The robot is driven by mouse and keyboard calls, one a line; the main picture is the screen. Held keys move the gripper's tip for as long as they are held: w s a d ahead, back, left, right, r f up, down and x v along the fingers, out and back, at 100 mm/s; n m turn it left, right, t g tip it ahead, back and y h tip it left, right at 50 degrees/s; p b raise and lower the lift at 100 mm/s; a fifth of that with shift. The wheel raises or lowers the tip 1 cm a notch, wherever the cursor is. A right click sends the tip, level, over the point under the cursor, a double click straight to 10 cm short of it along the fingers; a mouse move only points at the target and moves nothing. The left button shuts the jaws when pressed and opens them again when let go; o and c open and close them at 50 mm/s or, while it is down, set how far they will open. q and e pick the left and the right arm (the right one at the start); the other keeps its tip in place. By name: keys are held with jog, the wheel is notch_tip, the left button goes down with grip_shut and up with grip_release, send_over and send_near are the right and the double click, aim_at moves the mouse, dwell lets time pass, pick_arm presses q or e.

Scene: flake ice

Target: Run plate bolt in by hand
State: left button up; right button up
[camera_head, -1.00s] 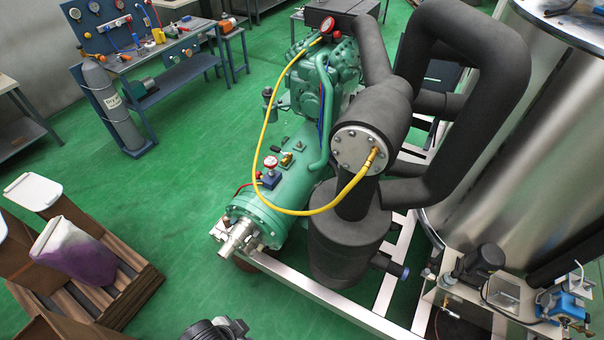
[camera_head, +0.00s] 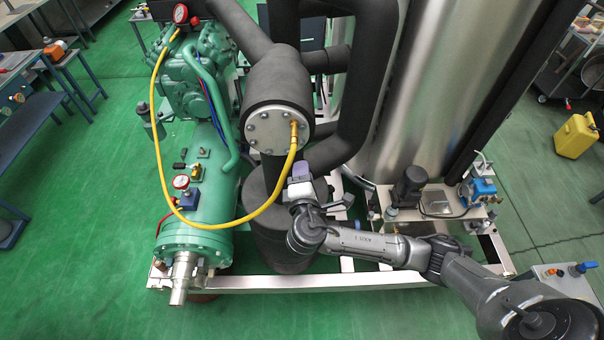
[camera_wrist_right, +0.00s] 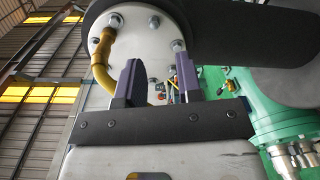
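The round steel end plate (camera_head: 272,132) closes the black insulated vessel, with several bolt heads around its rim. A yellow hose (camera_head: 255,214) joins a brass fitting on it. My right gripper (camera_head: 301,170) is just below the plate's lower right edge in the head view. In the right wrist view, the purple fingers of this gripper (camera_wrist_right: 159,78) stand apart with nothing clearly held between them. The plate (camera_wrist_right: 140,40) is beyond them, and one bolt (camera_wrist_right: 178,46) shows just above the right fingertip. I cannot tell which bolt is loose. My left gripper is not in view.
Thick black pipes (camera_head: 362,90) rise behind the plate. The green compressor (camera_head: 200,180) stands left, with gauge (camera_head: 181,182). A steel tank (camera_head: 425,80) and a small pump unit (camera_head: 410,185) stand right. The steel frame (camera_head: 330,281) runs below; green floor in front is open.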

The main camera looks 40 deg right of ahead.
aim_at(303, 145)
jog(key=shift+h, duration=0.3)
jog(key=shift+b+x, duration=1.7)
jog(key=shift+x, duration=2.15)
jog(key=shift+w+r, duration=0.15)
jog(key=shift+r, duration=0.15)
jog(key=shift+w+d, duration=0.1)
jog(key=shift+d, duration=0.05)
